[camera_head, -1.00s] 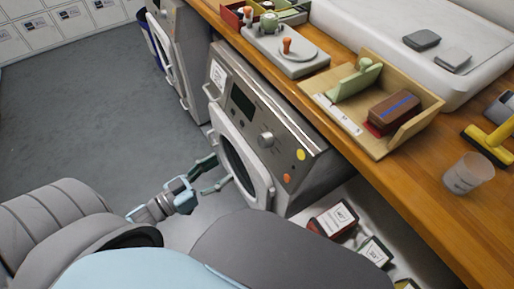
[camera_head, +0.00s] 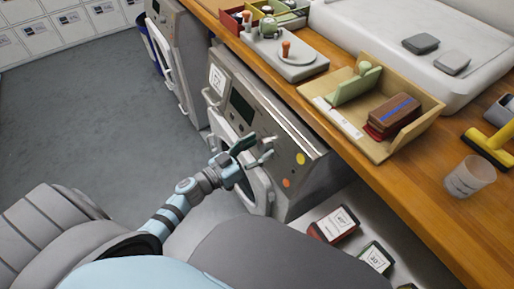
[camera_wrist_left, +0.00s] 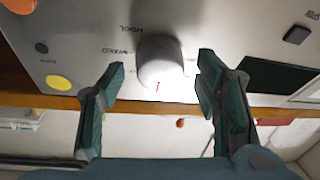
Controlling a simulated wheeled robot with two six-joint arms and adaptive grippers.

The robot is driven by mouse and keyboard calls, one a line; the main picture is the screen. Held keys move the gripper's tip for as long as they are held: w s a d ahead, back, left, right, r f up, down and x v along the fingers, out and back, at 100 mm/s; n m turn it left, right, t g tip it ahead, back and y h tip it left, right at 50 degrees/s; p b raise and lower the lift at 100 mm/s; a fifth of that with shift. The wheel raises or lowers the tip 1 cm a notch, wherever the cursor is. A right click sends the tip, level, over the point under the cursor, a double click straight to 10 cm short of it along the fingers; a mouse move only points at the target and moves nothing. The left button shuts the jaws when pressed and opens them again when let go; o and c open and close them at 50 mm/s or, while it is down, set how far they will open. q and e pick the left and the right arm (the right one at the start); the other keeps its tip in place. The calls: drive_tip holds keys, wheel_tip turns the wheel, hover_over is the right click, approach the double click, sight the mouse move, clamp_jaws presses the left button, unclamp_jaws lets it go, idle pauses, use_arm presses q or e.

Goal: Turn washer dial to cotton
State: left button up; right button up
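The washer (camera_head: 285,150) stands under the wooden counter, its silver control panel facing my left arm. Its round pale dial (camera_wrist_left: 160,60) shows large in the left wrist view, with a small red mark on its front face. Small dark lettering, upside down, sits on the panel near the dial; I cannot read a cotton label. My left gripper (camera_head: 256,150) is open in front of the panel, its two dark green fingers on either side of the dial. I cannot tell whether they touch it. In the head view the fingers largely hide the dial. My right gripper is not in view.
A yellow spot (camera_head: 301,159) and an orange spot (camera_head: 287,183) mark the panel's right end. The washer's door (camera_head: 252,190) is below. The counter (camera_head: 420,190) holds a wooden tray (camera_head: 432,103) and a cup (camera_head: 468,178). Boxes (camera_head: 333,224) lie on a low shelf. Floor at left is clear.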

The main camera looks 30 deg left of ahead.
use_arm(q)
drive_tip(key=c, duration=1)
drive_tip(key=shift+c, duration=0.2)
drive_tip(key=shift+m, duration=0.5)
drive_tip(key=m, duration=0.2)
drive_tip(key=m+h, duration=0.1)
drive_tip(key=m, duration=0.1)
drive_tip(key=shift+a+g+h, duration=0.15)
drive_tip(key=shift+g+h, duration=0.15)
drive_tip(key=shift+w+m+g+h, duration=0.1)
drive_tip(key=shift+m+g+h, duration=0.35)
drive_tip(key=shift+m, duration=1.1)
drive_tip(key=shift+m+g+h, duration=0.35)
drive_tip(key=shift+m+h, duration=0.2)
drive_tip(key=shift+m, duration=1)
drive_tip(key=o, duration=1.2)
drive_tip(key=shift+c, duration=0.2)
drive_tip(key=shift+a, duration=0.1)
